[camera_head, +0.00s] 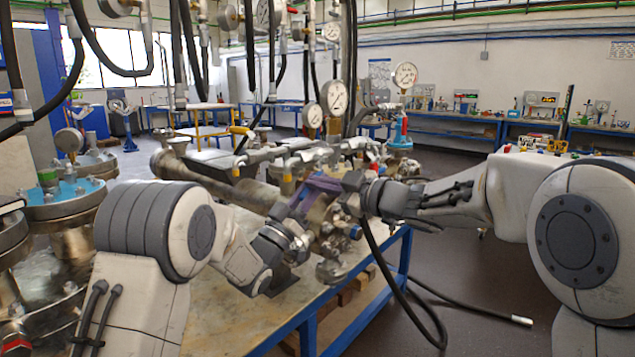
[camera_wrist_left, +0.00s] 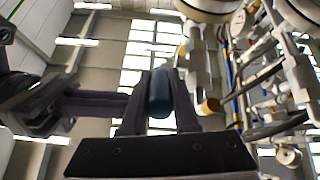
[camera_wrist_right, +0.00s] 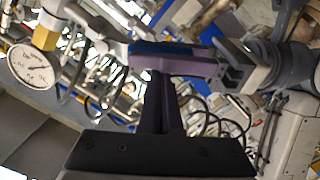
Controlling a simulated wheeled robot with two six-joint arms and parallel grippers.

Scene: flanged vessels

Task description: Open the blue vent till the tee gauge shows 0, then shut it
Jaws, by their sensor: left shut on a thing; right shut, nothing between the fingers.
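My left gripper (camera_head: 310,193) is over the front edge of the bench. In the left wrist view its fingers (camera_wrist_left: 158,112) are shut on a dark blue rounded piece, likely the blue vent's handle (camera_wrist_left: 160,92). My right gripper (camera_head: 342,184) is close beside it; its fingers (camera_wrist_right: 163,105) are shut together and empty. A blue-edged purple bar (camera_wrist_right: 165,50) crosses near their tips in the right wrist view. The vent's body is hidden behind the grippers. A white dial gauge (camera_wrist_right: 33,65) is at left in the right wrist view; I cannot tell whether it is the tee gauge.
Several other gauges, including a large one (camera_head: 334,97) and a right-hand one (camera_head: 405,73), stand above the pipework. Flanged vessels with a blue flange (camera_head: 65,198) are at left. Black hoses hang over the bench (camera_head: 225,315); one loops down to the floor (camera_head: 480,300), which is mostly clear at right.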

